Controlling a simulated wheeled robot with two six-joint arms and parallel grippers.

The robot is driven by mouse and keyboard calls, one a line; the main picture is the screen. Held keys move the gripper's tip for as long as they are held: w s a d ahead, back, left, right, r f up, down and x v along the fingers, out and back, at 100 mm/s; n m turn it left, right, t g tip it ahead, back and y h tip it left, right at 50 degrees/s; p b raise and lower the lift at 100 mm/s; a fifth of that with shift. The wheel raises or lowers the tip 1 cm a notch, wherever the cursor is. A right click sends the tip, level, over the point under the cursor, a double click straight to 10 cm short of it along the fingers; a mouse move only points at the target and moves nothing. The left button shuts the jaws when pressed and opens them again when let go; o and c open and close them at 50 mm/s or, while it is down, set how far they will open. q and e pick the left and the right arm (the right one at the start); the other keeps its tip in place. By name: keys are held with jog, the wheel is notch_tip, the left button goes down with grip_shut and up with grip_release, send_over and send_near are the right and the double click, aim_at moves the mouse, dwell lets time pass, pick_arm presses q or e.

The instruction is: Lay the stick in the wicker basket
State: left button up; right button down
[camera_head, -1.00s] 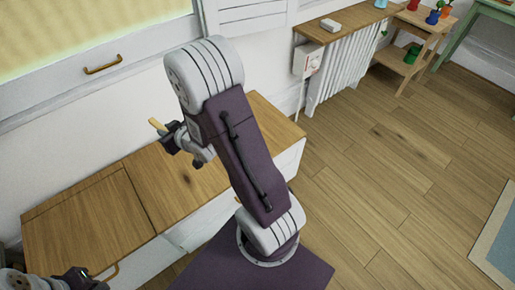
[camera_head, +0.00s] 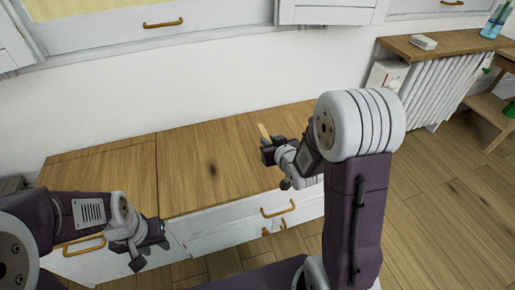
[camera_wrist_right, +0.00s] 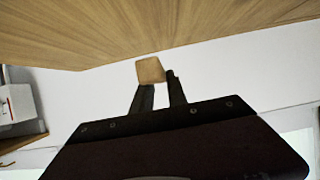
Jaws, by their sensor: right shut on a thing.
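The stick (camera_head: 264,132) is a short, light tan wooden piece, held up in my right gripper (camera_head: 268,150) above the right part of the wooden cabinet top. In the right wrist view the stick (camera_wrist_right: 150,70) shows as a pale block at the tips of the two dark fingers (camera_wrist_right: 160,90). My left gripper (camera_head: 152,245) is empty, low in front of the cabinet, its fingers apart. No wicker basket is visible in these frames.
The low cabinet's wooden top (camera_head: 205,165) is bare. White drawers with handles (camera_head: 278,209) face me. A radiator (camera_head: 430,95) under a wooden shelf (camera_head: 450,45) stands at the right. The wooden floor (camera_head: 440,200) there is clear.

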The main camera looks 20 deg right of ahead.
jog(key=b, duration=0.5)
send_over(251, 148)
jog(key=f, duration=0.7)
jog(key=shift+s, duration=0.2)
jog(key=shift+w, duration=0.15)
notch_tip(251, 148, down, 4)
jog(key=b, duration=0.3)
jog(key=shift+f+b, duration=0.15)
jog(key=shift+b, duration=0.25)
jog(key=shift+r, duration=0.25)
jog(key=shift+f, duration=0.2)
jog(key=c, duration=1.3)
grip_release()
jog(key=shift+r, duration=0.1)
